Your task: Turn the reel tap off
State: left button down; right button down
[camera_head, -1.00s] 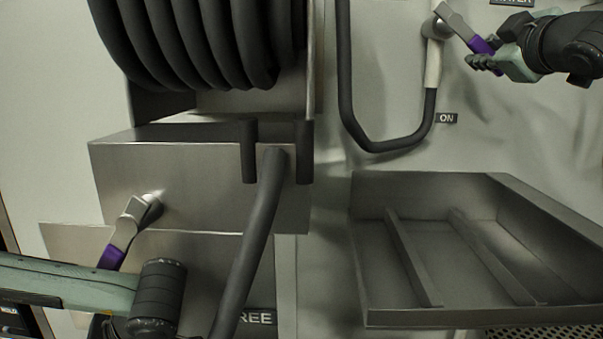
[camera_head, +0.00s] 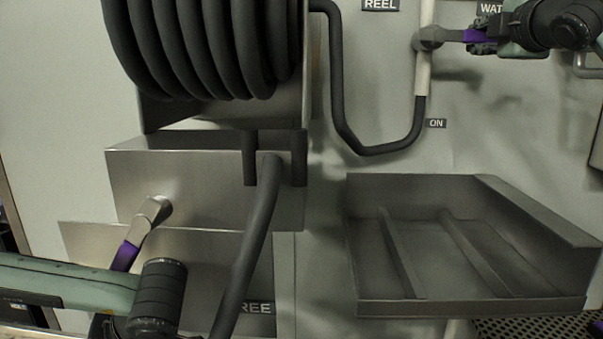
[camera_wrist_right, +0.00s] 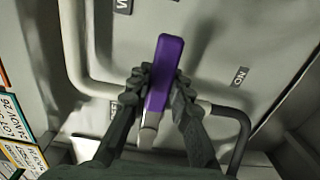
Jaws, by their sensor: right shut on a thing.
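The reel tap (camera_head: 430,38) sits on a pale upright pipe below the REEL label (camera_head: 380,5). Its flat lever has a purple grip (camera_head: 475,36) and points right, about level, across the pipe. My right gripper (camera_head: 484,44) is at the lever's outer end, shut on the purple grip. In the right wrist view the purple grip (camera_wrist_right: 165,70) lies between the two dark fingers (camera_wrist_right: 160,92). An ON label (camera_head: 436,123) is on the wall lower down, beside the hose. My left arm crosses the lower left; its gripper does not show.
A coiled hose reel (camera_head: 200,45) hangs at upper left. A second purple-gripped lever (camera_head: 138,235) is on the steel box (camera_head: 220,185) near my left arm. A thick hose (camera_head: 255,235) hangs in front. An empty ribbed tray (camera_head: 470,305) is at lower right.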

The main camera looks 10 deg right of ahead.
jog(key=shift+r, duration=0.15)
jog(key=c, duration=1.4)
grip_release()
jog(key=shift+o, duration=0.2)
jog(key=shift+s, duration=0.1)
jog(key=v, duration=1.1)
jog(key=shift+s+a, duration=0.2)
jog(key=shift+s, duration=0.15)
